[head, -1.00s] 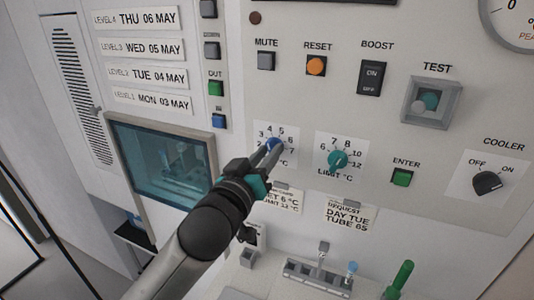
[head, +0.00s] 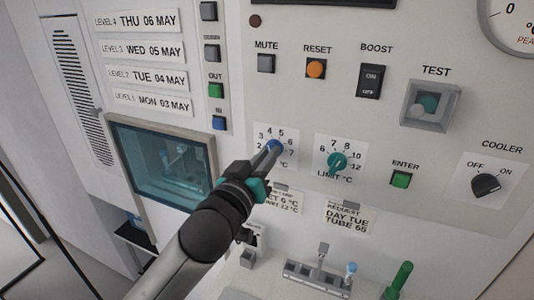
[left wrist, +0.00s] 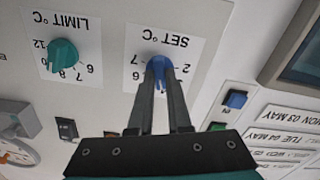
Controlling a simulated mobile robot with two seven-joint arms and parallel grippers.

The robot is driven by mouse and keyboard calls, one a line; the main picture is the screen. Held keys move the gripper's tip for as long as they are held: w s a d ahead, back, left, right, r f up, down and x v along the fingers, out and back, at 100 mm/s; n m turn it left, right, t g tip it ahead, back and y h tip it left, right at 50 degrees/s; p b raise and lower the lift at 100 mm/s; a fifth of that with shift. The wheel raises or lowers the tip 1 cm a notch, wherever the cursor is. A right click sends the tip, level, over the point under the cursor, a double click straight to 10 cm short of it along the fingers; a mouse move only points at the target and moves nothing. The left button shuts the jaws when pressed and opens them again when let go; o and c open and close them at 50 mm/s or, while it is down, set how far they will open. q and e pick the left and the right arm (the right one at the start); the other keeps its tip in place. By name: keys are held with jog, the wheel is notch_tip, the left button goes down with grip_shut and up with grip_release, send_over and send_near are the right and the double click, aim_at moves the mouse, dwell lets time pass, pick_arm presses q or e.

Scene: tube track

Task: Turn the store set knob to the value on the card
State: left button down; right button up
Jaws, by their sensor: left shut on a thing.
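The blue set knob (head: 276,146) sits on its white numbered dial plate, marked in °C, on the upright panel. My left gripper (head: 269,153) reaches it from the lower left. In the left wrist view, the left gripper (left wrist: 160,84) is shut on the blue knob (left wrist: 158,65). The fingers hide part of the dial, and I cannot tell the exact value that the knob points at. My right gripper is not in view.
The teal limit knob (head: 337,161) is close to the right of the set knob. A green enter button (head: 401,179) and the cooler knob (head: 487,184) are farther right. A request card (head: 348,217) hangs below. A glass window (head: 160,160) is to the left.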

pick_arm(q)
jog(key=shift+d+m+p, duration=0.15)
jog(key=shift+m+p, duration=4)
jog(key=shift+m, duration=3.25)
jog(key=c, duration=0.9)
grip_release()
jog(key=shift+o, duration=0.2)
jog(key=shift+s, duration=0.2)
